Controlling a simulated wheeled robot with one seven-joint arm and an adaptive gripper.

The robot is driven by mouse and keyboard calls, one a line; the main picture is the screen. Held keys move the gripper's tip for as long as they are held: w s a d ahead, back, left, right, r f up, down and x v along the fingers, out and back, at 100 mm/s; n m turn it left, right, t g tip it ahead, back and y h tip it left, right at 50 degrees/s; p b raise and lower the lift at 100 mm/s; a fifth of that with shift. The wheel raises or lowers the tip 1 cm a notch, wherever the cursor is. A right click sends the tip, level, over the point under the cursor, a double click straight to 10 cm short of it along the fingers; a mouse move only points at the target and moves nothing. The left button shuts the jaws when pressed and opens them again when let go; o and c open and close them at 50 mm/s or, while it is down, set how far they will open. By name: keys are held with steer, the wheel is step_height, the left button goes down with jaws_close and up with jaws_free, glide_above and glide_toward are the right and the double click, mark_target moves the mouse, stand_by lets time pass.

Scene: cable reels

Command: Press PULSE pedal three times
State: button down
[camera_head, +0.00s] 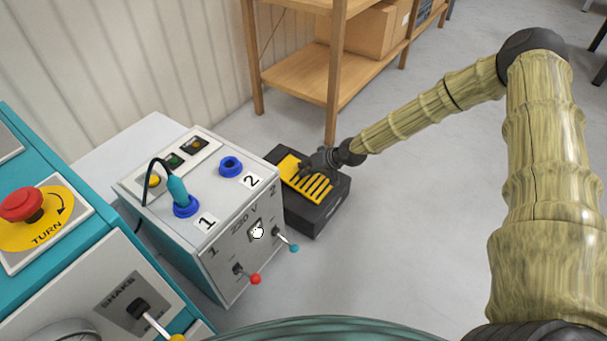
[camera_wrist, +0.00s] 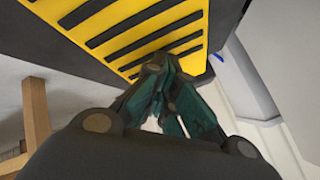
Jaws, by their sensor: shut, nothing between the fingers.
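A floor pedal with a black base (camera_head: 315,215) and a yellow top plate with black ribs (camera_head: 302,184) stands beside the grey box. No PULSE label is readable on it. My gripper (camera_head: 306,170) is over the far part of the plate and hides some of it. In the wrist view the striped plate (camera_wrist: 125,38) fills the top, and my shut, empty gripper (camera_wrist: 165,62) has its tips at the plate's edge. I cannot tell whether the tips touch the plate or whether it is pressed down.
A grey 230 V box (camera_head: 225,255) with two blue sockets and a teal plug (camera_head: 178,190) stands left of the pedal. A teal console (camera_head: 75,270) with a red stop button (camera_head: 21,204) is further left. A wooden shelf (camera_head: 300,78) stands behind. Floor right of the pedal is clear.

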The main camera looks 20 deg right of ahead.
steer(key=shift+s+f, duration=0.1)
stand_by(0.3)
steer(key=shift+r+p, duration=1.3)
steer(key=shift+r, duration=0.35)
steer(key=shift+r+p, duration=1.9)
steer(key=shift+r, duration=0.65)
